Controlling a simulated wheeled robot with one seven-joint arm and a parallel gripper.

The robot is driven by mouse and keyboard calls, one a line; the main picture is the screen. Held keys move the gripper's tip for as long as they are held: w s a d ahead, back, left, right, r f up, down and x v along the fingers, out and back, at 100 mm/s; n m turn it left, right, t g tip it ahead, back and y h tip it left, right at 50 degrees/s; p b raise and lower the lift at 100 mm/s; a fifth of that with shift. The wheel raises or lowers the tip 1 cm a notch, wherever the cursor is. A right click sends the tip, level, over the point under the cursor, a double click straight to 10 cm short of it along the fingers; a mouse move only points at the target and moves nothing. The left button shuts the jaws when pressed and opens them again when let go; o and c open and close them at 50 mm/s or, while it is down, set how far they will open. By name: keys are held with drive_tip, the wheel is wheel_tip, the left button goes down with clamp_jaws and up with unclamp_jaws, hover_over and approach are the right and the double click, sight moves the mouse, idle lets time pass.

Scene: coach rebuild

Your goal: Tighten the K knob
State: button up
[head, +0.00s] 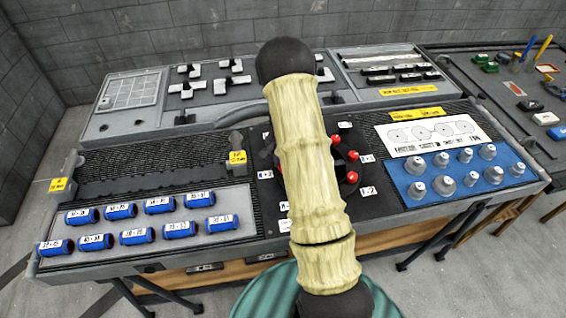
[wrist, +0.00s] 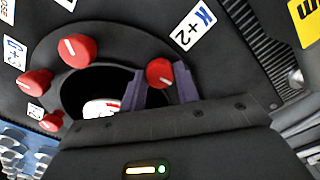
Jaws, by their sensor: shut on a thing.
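The K knob (wrist: 160,73) is red and round with a white pointer line. It sits on the dark ring (wrist: 100,57) beside the label "K+2" (wrist: 193,30) in the wrist view. My gripper (wrist: 161,82) has its two purple fingers on either side of this knob and is shut on it. The line on the knob slants toward the lower right. In the head view my pale ribbed arm covers the middle of the dark dial panel (head: 268,185), so my gripper and the K knob cannot be made out there.
Other red knobs (wrist: 77,47) stand around the ring, each near a label. A white round piece (wrist: 100,108) lies inside the ring. In the head view, blue cylinders (head: 134,236) lie on the left tray and grey pegs (head: 444,186) stand on the blue board at right.

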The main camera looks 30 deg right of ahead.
drive_tip(key=shift+m, duration=0.8)
drive_tip(key=o, duration=1)
drive_tip(key=shift+c, duration=0.2)
wheel_tip(320, 180, up, 17)
drive_tip(key=b, duration=0.1)
drive_tip(key=shift+r+b, duration=0.2)
drive_tip(key=shift+b, duration=0.15)
